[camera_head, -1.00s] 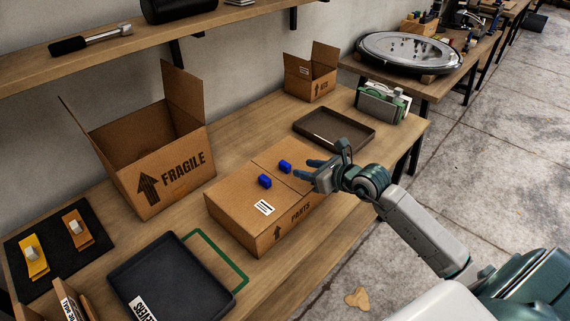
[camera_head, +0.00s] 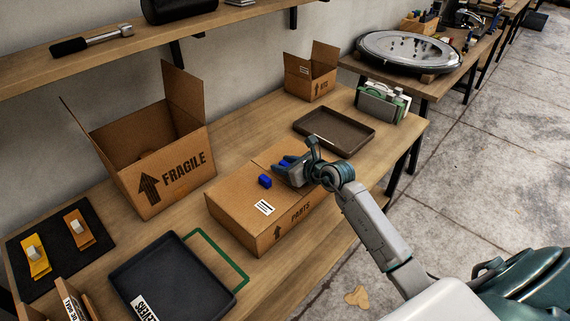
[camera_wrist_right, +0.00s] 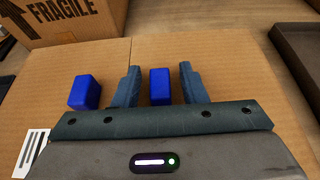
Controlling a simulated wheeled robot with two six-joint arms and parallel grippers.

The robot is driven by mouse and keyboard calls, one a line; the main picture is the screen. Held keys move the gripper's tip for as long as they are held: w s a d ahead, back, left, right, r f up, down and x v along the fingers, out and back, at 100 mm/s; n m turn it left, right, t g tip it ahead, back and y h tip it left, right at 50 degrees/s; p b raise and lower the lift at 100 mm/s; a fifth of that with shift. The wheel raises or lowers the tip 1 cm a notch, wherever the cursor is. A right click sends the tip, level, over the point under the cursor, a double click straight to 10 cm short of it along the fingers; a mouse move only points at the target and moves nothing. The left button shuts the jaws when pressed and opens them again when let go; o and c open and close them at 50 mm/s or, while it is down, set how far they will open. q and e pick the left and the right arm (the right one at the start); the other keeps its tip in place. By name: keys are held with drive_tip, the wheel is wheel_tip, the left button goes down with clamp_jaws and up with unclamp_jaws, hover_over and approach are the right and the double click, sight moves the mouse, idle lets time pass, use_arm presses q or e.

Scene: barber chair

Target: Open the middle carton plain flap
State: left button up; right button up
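The middle carton (camera_head: 238,205), marked PARTS, lies closed on the bench, with two top flaps meeting at a seam. One blue block (camera_head: 265,181) stands on the flap that bears a white label (camera_head: 264,208). A second blue block sits on the plain flap (camera_wrist_right: 220,62); it is partly covered by my right gripper (camera_head: 284,166) in the head view. In the right wrist view this block (camera_wrist_right: 160,86) stands between the two open fingers, with small gaps beside it, and the other block (camera_wrist_right: 84,92) is left of them. My left gripper is not in view.
An open FRAGILE carton (camera_head: 165,178) stands behind on the left, and a small open carton (camera_head: 310,84) at the back. A brown tray (camera_head: 335,131) lies right of the middle carton. A black tray (camera_head: 170,285) lies in front, beside a green frame (camera_head: 222,257).

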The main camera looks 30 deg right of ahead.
clamp_jaws()
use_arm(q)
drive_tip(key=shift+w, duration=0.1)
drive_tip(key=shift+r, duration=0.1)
use_arm(e)
drive_tip(key=shift+r, duration=0.15)
